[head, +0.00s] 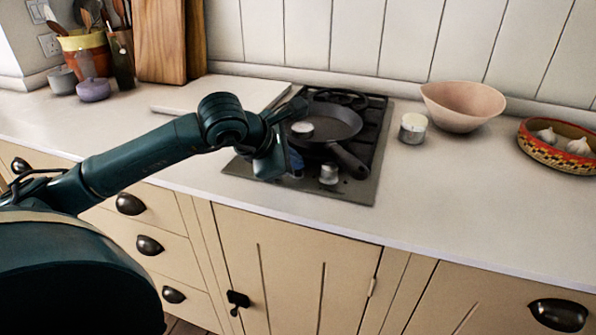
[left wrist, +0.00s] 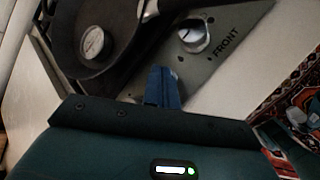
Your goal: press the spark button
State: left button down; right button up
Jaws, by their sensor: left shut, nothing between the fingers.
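The hob (head: 358,186) is a dark gas cooktop set in the counter, with a steel front strip that also shows in the left wrist view (left wrist: 232,62). A metal knob (head: 328,173) stands on that strip; in the left wrist view the knob (left wrist: 194,36) sits beside the word FRONT. I cannot make out the spark button in either view; the gripper covers part of the strip. My left gripper (head: 295,166) is shut and empty, over the strip left of the knob. Its blue fingertips (left wrist: 163,86) show close together; contact is unclear. My right gripper is not in view.
A black frying pan (head: 338,122) sits on the hob, its handle toward the front, with a small round gauge (left wrist: 93,42) in it. A small tin (head: 413,129), a pink bowl (head: 463,105) and a patterned basket (head: 552,157) stand to the right. A pale board (head: 185,103) lies left.

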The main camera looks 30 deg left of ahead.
pick_arm(q)
jog(key=shift+f+b, duration=0.35)
jog(key=shift+r, duration=0.45)
notch_tip(320, 180, up, 6)
jog(key=p, duration=0.3)
jog(key=shift+p, duration=0.35)
dwell(0.9)
